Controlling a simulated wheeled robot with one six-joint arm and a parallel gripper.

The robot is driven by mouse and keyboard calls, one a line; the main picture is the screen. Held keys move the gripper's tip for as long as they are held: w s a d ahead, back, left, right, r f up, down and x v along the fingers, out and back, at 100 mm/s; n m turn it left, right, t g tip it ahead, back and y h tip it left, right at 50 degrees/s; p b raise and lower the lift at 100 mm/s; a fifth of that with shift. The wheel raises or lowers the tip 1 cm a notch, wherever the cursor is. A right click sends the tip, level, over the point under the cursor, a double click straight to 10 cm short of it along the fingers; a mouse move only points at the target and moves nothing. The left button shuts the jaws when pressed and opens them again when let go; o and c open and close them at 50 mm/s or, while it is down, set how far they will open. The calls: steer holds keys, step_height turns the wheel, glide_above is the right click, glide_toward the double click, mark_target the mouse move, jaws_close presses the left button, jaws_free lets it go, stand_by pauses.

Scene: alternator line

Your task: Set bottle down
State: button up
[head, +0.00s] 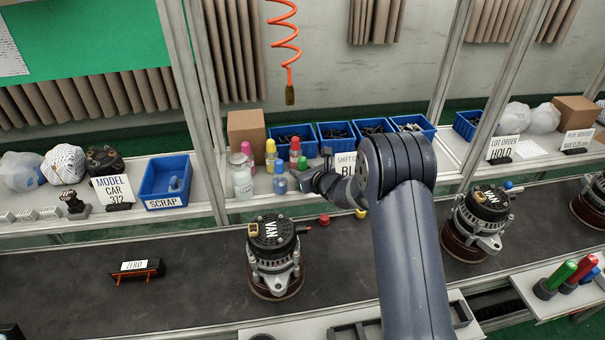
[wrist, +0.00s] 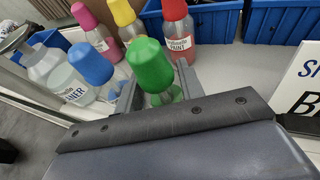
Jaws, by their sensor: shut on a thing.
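My gripper (wrist: 157,92) is shut on the green-capped bottle (wrist: 150,66), with one finger on each side of it below the cap. The bottle's lower part and base are mostly hidden, so I cannot tell whether it touches the shelf.
Pink-capped (wrist: 88,22), yellow-capped (wrist: 124,15) and red-capped (wrist: 176,22) bottles stand close behind. The blue-capped bottle and a clear jar (head: 242,182) are on the left. Blue bins (head: 338,134) and a sign (wrist: 301,82) stand nearby.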

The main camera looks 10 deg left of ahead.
steer(key=shift+r, duration=0.15)
steer(key=shift+f+b, duration=0.25)
steer(key=shift+b, duration=0.05)
steer(key=o, duration=1)
steer(key=shift+r, duration=0.15)
